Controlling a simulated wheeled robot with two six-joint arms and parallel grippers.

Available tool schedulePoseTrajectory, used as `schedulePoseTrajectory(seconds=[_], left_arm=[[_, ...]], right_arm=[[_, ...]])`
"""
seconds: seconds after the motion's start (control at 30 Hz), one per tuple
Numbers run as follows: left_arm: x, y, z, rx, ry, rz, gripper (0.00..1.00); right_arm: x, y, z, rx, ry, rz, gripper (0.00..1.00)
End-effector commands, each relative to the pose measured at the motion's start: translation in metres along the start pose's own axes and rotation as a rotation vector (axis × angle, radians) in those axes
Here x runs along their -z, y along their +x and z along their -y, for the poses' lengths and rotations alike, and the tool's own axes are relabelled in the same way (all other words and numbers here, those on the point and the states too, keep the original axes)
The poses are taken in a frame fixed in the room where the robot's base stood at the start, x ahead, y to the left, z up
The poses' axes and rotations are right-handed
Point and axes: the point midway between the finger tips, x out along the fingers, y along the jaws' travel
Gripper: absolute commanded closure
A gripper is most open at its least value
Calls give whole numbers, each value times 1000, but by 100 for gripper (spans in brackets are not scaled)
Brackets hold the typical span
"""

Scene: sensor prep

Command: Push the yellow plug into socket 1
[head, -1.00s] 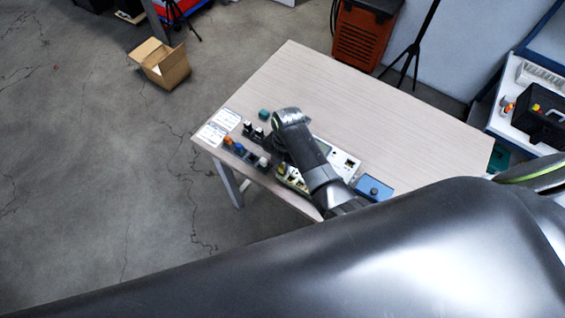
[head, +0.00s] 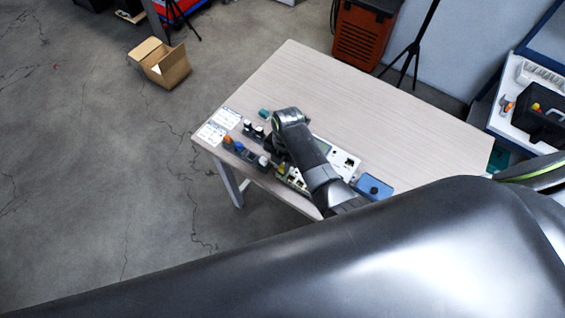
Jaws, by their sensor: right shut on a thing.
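My right gripper (head: 272,147) is at the front part of the table, pointing down beside the row of coloured plugs. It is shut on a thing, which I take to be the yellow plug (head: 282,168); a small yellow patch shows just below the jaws. My wrist hides most of the grip. The pale board (head: 344,156) with dark openings lies under and to the right of my right forearm. Socket 1 cannot be made out, and whether the plug touches a socket cannot be told. My left gripper is out of view.
A dark rack (head: 250,156) holds orange, blue and white-topped pieces. Black-and-white pieces (head: 253,129), a teal block (head: 264,114) and printed sheets (head: 219,126) lie nearby. A blue box (head: 374,187) stands right of the board. The table's (head: 370,100) back half is clear.

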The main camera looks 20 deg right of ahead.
Motion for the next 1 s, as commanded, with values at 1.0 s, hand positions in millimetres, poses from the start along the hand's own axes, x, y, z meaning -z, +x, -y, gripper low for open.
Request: schedulePoseTrajectory(seconds=[1.0], left_arm=[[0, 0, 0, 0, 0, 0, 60]], right_arm=[[-1, 6, 0, 1, 0, 0, 100]])
